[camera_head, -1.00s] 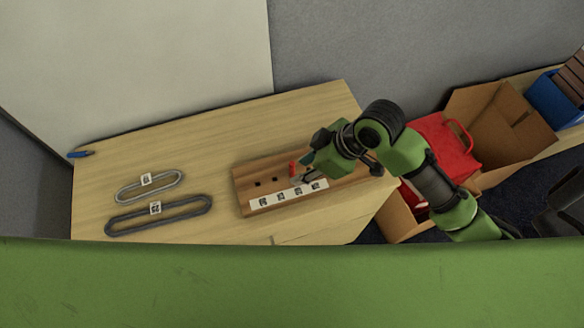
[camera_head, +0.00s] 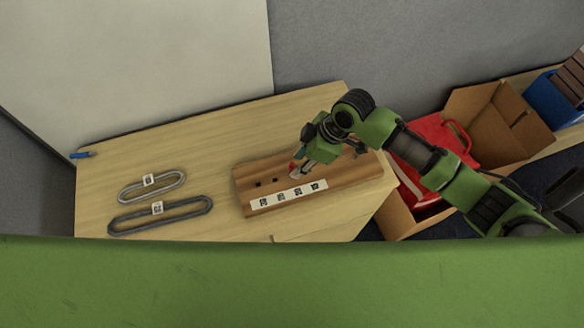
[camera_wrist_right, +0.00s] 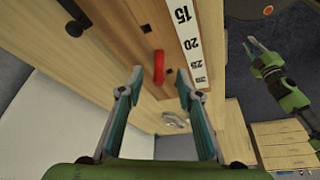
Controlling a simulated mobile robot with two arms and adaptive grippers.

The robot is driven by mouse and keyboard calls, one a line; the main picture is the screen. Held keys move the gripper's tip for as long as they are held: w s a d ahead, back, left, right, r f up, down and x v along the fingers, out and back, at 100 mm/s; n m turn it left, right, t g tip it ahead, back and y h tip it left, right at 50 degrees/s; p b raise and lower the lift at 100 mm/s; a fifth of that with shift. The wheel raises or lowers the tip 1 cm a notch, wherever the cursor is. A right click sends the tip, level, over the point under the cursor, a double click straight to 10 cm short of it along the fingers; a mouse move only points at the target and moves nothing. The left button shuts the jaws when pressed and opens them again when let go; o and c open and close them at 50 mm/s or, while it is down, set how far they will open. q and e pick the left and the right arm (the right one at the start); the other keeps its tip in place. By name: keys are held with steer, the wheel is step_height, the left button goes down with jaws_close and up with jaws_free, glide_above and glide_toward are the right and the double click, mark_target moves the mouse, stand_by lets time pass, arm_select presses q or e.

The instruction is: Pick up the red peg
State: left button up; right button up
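The red peg (camera_head: 292,166) stands at the wooden board (camera_head: 350,178), at the back near two dark square holes. In the right wrist view the red peg (camera_wrist_right: 158,68) shows between and just beyond the fingertips. My right gripper (camera_head: 301,172) is over the board, close beside the peg. Its two teal fingers (camera_wrist_right: 160,77) are spread with a clear gap on both sides of the peg. My left gripper (camera_wrist_right: 254,46) appears only in the right wrist view, at the upper right and away from the board; its finger opening is too small to judge.
A white label strip (camera_head: 288,195) with numbers runs along the board's front. Two grey oval rings, a smaller one (camera_head: 130,193) and a larger one (camera_head: 130,225), lie on the table left of the board. Cardboard boxes (camera_head: 500,120) and a red bag (camera_head: 436,138) stand off the table's right.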

mark_target(292, 170)
steer(key=shift+a+f+p, duration=0.3)
steer(key=shift+f+p, duration=0.15)
steer(key=shift+f, duration=0.05)
steer(key=shift+p+x, duration=0.5)
steer(key=shift+x, duration=1.6)
steer(key=shift+w, duration=0.15)
jaws_close()
